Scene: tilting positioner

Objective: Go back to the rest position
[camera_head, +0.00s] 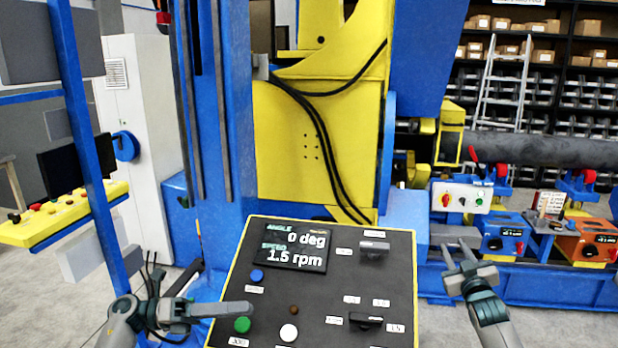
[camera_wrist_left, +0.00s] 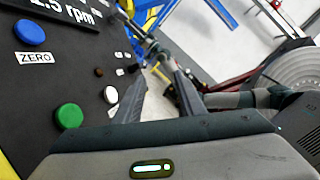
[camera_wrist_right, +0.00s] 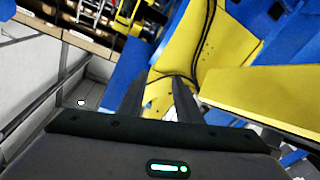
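My left gripper (camera_head: 224,287) is over the lower left edge of the black control panel (camera_head: 330,278), near its green button (camera_head: 242,325). Its fingers are apart with nothing between them; in the left wrist view the open fingers (camera_wrist_left: 160,90) show beside the panel. My right gripper (camera_head: 460,252) is to the right of the panel, in free space, its fingers apart and empty. The right wrist view also shows a gap between its fingers (camera_wrist_right: 160,95). The display (camera_head: 297,247) reads 0 deg and 1.5 rpm.
The panel has a blue button (camera_head: 257,275), a white button (camera_head: 289,332) and dark switches (camera_head: 374,247). The blue and yellow positioner (camera_head: 310,140) rises behind it. A yellow button box (camera_head: 62,216) is at left; a blue bench (camera_head: 560,287) is at right.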

